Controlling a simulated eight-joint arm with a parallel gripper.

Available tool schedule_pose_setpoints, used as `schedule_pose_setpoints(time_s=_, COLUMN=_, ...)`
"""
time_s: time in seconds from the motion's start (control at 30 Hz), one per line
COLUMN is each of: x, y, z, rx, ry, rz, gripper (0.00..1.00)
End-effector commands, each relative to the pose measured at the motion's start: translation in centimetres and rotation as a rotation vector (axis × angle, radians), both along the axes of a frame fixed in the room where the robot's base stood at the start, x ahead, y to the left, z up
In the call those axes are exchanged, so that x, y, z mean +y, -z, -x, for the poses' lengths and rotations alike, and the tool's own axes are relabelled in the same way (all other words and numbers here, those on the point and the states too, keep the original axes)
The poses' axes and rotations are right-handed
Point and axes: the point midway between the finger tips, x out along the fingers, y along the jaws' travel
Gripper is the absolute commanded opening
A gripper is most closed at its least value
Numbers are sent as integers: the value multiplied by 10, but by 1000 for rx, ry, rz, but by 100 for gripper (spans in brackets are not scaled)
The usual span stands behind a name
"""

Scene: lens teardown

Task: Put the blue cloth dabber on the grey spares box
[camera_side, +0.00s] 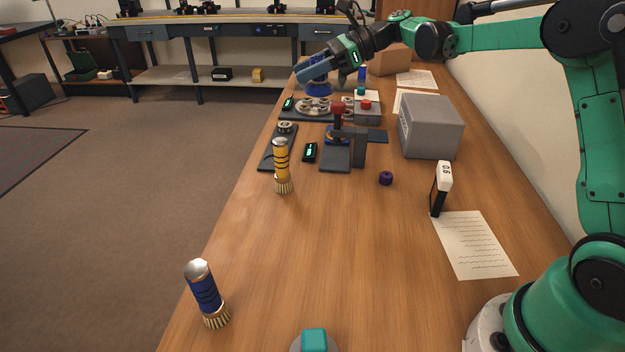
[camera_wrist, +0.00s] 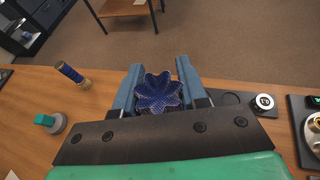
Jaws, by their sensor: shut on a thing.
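The blue cloth dabber (camera_wrist: 158,92) is between my two blue-grey fingers in the wrist view, its scalloped blue cloth facing the camera. In the side view, the dabber (camera_side: 318,91) shows as a dark blue shape just under the fingers of my gripper (camera_side: 308,72). My gripper is shut on it, far down the bench, above and behind the round tray of parts. The grey spares box (camera_side: 430,127) stands on the right side of the bench, nearer the side camera and apart from my gripper. Its top is bare.
A press with a red knob (camera_side: 338,108), a red-button box (camera_side: 367,112) and a yellow brush (camera_side: 282,165) stand left of the box. A purple ring (camera_side: 386,178) and a white-topped stand (camera_side: 441,188) are in front. A blue brush (camera_side: 206,293) stands near the left edge.

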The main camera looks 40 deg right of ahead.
Motion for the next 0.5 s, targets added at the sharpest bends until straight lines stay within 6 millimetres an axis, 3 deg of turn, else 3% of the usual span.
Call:
schedule_pose_setpoints(time_s=0.03, x=-33, y=1, z=-6, rx=0, ry=95, rz=0, gripper=0)
schedule_pose_setpoints(time_s=0.17, x=-112, y=4, z=-11, rx=-1, ry=319, rz=-1, gripper=0)
schedule_pose_setpoints(time_s=0.3, x=-193, y=6, z=-2, rx=-4, ry=543, rz=-2, gripper=0)
schedule_pose_setpoints(time_s=0.5, x=-279, y=9, z=24, rx=-11, ry=783, rz=-3, gripper=0)
